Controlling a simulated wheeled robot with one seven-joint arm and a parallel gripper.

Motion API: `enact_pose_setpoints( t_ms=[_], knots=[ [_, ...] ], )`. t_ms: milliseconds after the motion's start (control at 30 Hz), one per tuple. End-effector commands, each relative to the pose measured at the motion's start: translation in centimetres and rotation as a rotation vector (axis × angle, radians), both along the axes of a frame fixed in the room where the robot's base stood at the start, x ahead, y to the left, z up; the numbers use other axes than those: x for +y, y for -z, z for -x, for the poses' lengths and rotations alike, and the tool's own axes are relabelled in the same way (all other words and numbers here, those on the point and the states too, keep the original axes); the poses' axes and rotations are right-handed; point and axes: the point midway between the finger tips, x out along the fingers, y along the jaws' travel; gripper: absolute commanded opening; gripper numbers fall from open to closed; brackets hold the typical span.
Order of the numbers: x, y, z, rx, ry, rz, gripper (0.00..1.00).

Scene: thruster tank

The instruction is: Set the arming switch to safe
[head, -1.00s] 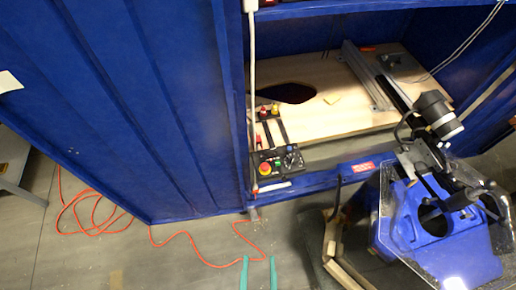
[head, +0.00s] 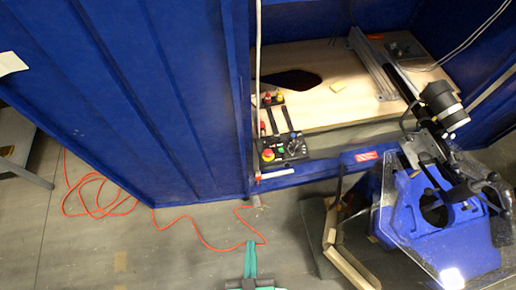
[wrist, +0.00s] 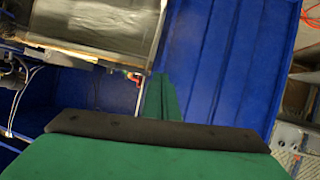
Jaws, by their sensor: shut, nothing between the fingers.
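A black control box (head: 282,160) sits at the front left edge of the cabinet opening in the head view. It carries a red push button on a yellow base (head: 268,155), a small green element (head: 281,150) and a round dark dial (head: 296,147). I cannot tell which control is the arming switch or read its setting. My gripper (head: 251,246) has green fingers, shut together and empty, at the bottom of the head view. It is apart from the box, below it in the picture. The fingers also show in the wrist view (wrist: 162,95), pointing at the blue cabinet.
A wooden board (head: 325,100) with a dark hole lies inside the blue cabinet (head: 150,120). A blue machine (head: 400,215) with a black-and-white cylinder (head: 442,105) stands at right. An orange cable (head: 195,240) lies on the floor. A white pole rises beside the box.

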Motion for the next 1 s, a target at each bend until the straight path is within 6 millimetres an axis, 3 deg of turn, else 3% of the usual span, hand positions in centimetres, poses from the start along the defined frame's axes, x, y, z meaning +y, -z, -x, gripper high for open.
enact_pose_setpoints(
  t_ms=[33,200,500,767,1000],
  knots=[
    [0.6,2.2,-0.6,0.033,-0.023,0.031,0.0],
    [1.6,8.8,-1.8,0.155,-0.079,0.163,0.0],
    [1.8,17.2,-5.4,0.302,-0.105,0.441,0.0],
    [1.2,20.0,-10.3,0.341,-0.049,0.708,0.0],
    [1.6,18.4,-15.7,0.288,0.072,0.948,0.0]
  ],
)
